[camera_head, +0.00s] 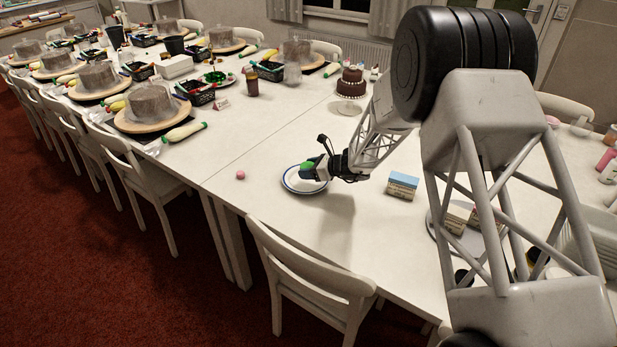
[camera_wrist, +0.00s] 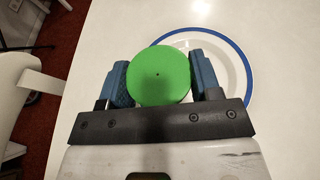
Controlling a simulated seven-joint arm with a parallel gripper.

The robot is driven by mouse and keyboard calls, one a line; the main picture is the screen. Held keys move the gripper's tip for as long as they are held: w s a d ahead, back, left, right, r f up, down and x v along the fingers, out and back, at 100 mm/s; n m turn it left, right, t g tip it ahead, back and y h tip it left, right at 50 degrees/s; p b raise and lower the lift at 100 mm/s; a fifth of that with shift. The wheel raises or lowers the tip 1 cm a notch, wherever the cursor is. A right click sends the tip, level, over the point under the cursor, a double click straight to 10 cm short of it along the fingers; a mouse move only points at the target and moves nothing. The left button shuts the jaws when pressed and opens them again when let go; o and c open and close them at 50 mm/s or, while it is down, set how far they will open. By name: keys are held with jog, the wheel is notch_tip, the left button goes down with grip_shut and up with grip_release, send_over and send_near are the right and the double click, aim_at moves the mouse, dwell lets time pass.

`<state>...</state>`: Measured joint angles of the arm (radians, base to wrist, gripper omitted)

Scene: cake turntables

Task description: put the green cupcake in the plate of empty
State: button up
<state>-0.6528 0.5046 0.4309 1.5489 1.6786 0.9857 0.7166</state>
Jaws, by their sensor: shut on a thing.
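The green cupcake (camera_wrist: 159,76) is held between the two blue fingers of my gripper (camera_wrist: 160,80) in the wrist view. Only its round green top shows there. In the head view the green cupcake (camera_head: 308,167) is at the tip of my gripper (camera_head: 318,167), over the plate. The plate (camera_head: 290,187) is white with a blue rim and lies on the white table. In the wrist view the plate (camera_wrist: 238,75) shows behind and right of the cupcake, its left part hidden. I see nothing on its visible part. I cannot tell whether the cupcake touches the plate.
A small pink ball (camera_head: 240,175) lies left of the plate. A blue and cream box (camera_head: 402,185) stands to the right. A chocolate cake on a stand (camera_head: 349,107) is farther back. A white chair (camera_head: 310,275) is at the table's front edge. The table left of the plate is mostly clear.

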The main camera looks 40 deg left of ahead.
jog(key=shift+f, duration=0.1)
jog(key=shift+f, duration=1.65)
jog(key=shift+f, duration=0.6)
jog(key=o, duration=0.9)
jog(key=shift+r, duration=0.2)
jog(key=shift+d+r, duration=0.15)
jog(key=shift+r, duration=0.35)
jog(key=v, duration=1.1)
jog(key=shift+d, duration=0.35)
